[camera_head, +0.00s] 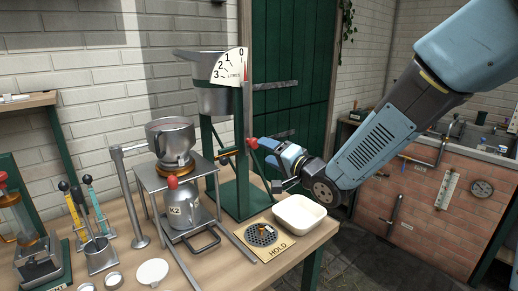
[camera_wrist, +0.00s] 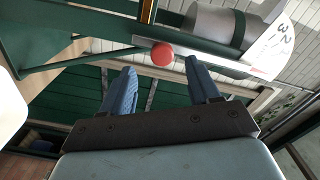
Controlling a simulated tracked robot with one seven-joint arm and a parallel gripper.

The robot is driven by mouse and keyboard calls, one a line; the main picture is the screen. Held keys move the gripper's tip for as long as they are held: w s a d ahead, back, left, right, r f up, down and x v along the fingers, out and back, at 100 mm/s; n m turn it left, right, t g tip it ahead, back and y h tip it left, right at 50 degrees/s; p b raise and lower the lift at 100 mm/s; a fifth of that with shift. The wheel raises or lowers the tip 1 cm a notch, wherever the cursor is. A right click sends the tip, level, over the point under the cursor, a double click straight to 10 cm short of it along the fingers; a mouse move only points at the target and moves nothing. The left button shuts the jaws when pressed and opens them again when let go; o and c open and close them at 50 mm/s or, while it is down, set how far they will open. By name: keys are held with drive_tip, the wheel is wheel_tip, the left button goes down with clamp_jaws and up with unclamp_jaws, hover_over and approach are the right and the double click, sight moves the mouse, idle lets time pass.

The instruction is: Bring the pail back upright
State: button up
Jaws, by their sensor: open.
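The grey metal pail (camera_head: 213,98) hangs high in a green stand (camera_head: 246,196), and its spout points left. It looks roughly upright in the head view; I cannot tell a small tilt. A white litre dial (camera_head: 231,68) marked 0 to 3 is beside its rim. A red knob (camera_head: 252,143) is on the stand's right side, below the pail. My gripper (camera_head: 268,163) is just right of the knob. In the wrist view its blue fingers (camera_wrist: 164,82) are apart and empty, with the red knob (camera_wrist: 162,54) beyond and between them. The pail (camera_wrist: 218,24) shows only partly there.
A white dish (camera_head: 299,213) and a drain grate on a HOLD plate (camera_head: 264,238) lie below my gripper. A can marked K2 (camera_head: 182,209) stands under a funnel (camera_head: 170,137) to the left. A green door is behind; a brick-fronted bench is at right.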

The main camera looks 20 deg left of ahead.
drive_tip(key=v, duration=0.6)
drive_tip(key=shift+d+f, duration=0.1)
drive_tip(key=shift+d, duration=0.05)
drive_tip(key=d+r+t+h, duration=0.1)
drive_tip(key=d+r+h, duration=0.2)
drive_tip(key=d+h, duration=1.4)
drive_tip(key=s+d+n+g+y, duration=0.2)
drive_tip(key=s+d+g, duration=0.3)
drive_tip(key=s+d, duration=1.2)
drive_tip(key=shift+s+r+g, duration=0.25)
drive_tip(key=shift+s+g, duration=0.15)
drive_tip(key=shift+s, duration=0.2)
